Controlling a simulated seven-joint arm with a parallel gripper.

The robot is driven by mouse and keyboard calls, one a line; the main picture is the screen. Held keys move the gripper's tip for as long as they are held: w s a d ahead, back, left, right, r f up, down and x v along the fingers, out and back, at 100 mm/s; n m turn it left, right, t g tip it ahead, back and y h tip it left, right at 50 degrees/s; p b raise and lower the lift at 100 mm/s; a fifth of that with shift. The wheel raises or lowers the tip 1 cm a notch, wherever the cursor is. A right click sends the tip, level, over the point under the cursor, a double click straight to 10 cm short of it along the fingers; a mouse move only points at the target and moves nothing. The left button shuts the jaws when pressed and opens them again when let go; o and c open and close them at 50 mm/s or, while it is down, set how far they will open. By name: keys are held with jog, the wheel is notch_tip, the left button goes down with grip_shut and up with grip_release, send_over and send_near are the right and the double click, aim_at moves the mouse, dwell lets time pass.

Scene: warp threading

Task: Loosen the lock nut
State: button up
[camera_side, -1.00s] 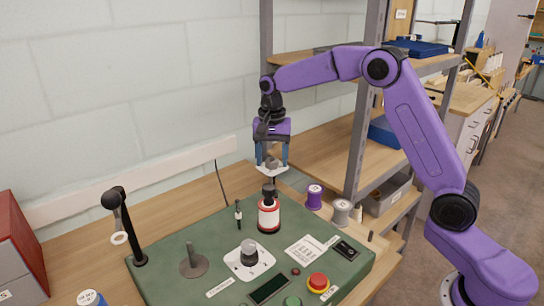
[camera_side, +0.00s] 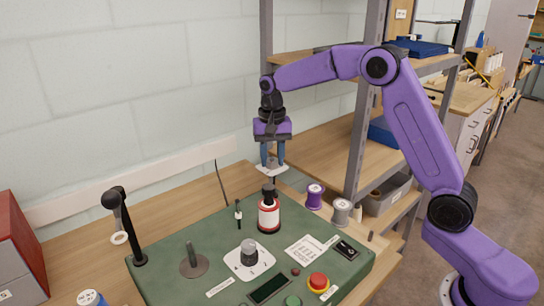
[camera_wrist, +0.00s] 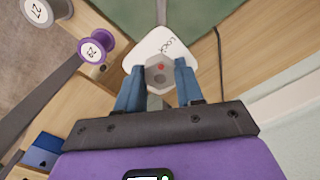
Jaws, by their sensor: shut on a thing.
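The lock nut (camera_wrist: 159,76) is a grey hexagonal piece with a red dot, on a white plate (camera_wrist: 137,52) marked "Lock" in the wrist view. My gripper (camera_wrist: 160,70) has its two blue fingers on opposite sides of the nut and is shut on it. The nut is mostly hidden by the fingers there.
A purple spool (camera_side: 315,197) and a grey spool (camera_side: 342,211) stand to the right. A shelf post (camera_side: 367,110) rises at the right.

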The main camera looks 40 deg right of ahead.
aim_at(272, 160)
jog(key=n, duration=0.5)
jog(key=shift+r+n, duration=0.1)
jog(key=shift+n, duration=0.2)
jog(key=n, duration=0.5)
jog(key=shift+d, duration=0.1)
jog(key=n, duration=0.5)
jog(key=shift+w+n, duration=0.1)
jog(key=shift+n, duration=0.3)
jog(key=n, duration=0.5)
jog(key=o, duration=1)
jog(key=shift+o, duration=0.2)
notch_tip(272, 160, up, 17)
jog(key=shift+r, duration=0.2)
